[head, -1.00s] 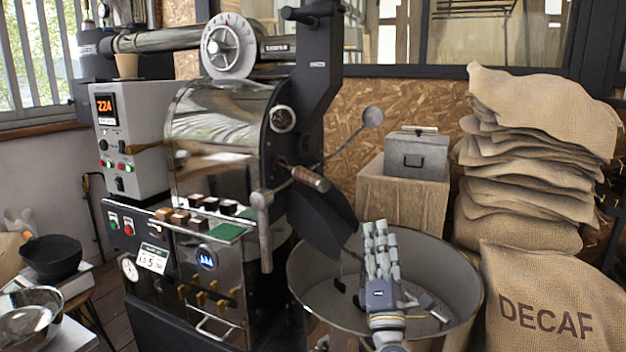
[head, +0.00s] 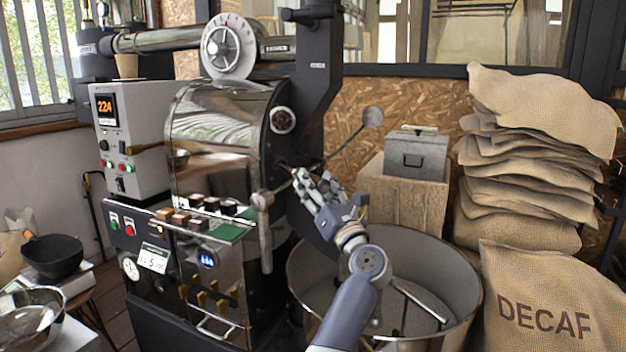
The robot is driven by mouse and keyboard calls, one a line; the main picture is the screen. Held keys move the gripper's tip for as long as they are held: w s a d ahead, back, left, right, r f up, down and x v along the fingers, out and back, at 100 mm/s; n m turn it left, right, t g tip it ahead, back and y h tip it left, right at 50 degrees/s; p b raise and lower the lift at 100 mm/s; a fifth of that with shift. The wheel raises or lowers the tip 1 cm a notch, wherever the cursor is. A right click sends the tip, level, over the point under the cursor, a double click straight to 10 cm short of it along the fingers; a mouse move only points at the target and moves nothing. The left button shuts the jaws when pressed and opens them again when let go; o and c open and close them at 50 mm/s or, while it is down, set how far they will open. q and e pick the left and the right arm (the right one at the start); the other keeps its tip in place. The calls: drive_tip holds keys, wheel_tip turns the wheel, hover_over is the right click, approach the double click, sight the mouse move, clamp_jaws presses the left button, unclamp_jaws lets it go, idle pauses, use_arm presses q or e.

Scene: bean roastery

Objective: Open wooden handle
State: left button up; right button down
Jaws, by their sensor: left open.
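The steel coffee roaster (head: 215,130) stands left of centre with its dark front plate facing right. The wooden handle on that front is hidden behind my left gripper, so its position cannot be made out. My left gripper (head: 312,184) is open, with its fingers at the place of the handle. Whether the fingers touch or surround the handle cannot be told. A grey metal lever (head: 264,215) hangs just left of the gripper. My right gripper is not in view.
The round cooling bin (head: 455,285) lies below my left arm. A ball-ended rod (head: 372,116) sticks out above the gripper. A grey metal box (head: 418,155) sits on a wooden crate behind. Burlap sacks (head: 535,150) fill the right side.

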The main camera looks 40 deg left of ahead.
use_arm(q)
drive_tip(key=shift+x, duration=0.9)
